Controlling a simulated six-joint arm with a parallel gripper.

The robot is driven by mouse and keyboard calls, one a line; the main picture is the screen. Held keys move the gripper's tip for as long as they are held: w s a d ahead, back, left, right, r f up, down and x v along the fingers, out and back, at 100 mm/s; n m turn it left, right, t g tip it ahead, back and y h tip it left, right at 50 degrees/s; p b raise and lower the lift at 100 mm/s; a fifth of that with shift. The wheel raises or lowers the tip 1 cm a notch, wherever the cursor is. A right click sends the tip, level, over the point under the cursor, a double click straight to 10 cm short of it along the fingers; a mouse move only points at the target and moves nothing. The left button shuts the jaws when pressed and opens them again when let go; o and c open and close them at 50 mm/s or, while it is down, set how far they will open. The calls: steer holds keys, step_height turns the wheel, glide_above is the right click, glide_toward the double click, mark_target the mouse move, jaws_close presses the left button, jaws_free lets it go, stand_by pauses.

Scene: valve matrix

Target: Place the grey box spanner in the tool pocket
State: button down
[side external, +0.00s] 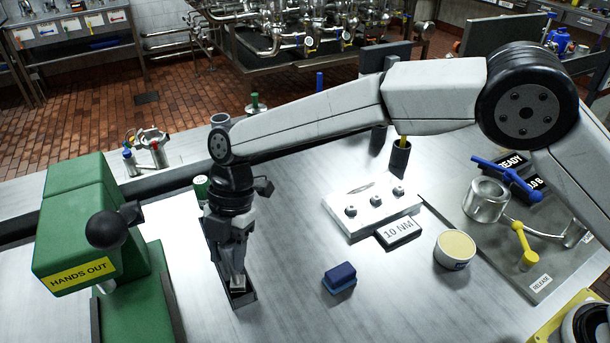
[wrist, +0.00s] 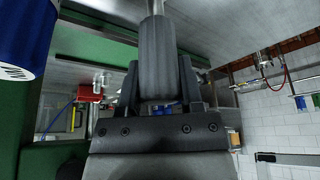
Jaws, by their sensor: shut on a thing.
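The grey box spanner (wrist: 157,62) is a dark grey cylinder with a thinner bright shaft at one end. In the wrist view it sits between the two fingers of my gripper (wrist: 158,88), which is shut on it. In the side view my gripper (side external: 234,265) points down over a long, narrow, dark open pocket (side external: 247,299) beside the green press. I take this to be the tool pocket. A small bright end shows below the fingertips, within the pocket's outline. I cannot tell whether it touches the bottom. My gripper and wrist hide much of the pocket.
The green press (side external: 75,235) stands close on the left, with a black ball knob (side external: 104,230). A blue sponge-like block (side external: 339,276), a "10 NM" plate (side external: 398,231) and a tan-topped tub (side external: 455,250) are to the right. The bench between is clear.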

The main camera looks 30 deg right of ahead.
steer(key=shift+f, duration=0.75)
steer(key=shift+c, duration=1.2)
jaws_free()
steer(key=v, duration=1.2)
steer(key=shift+r, duration=0.2)
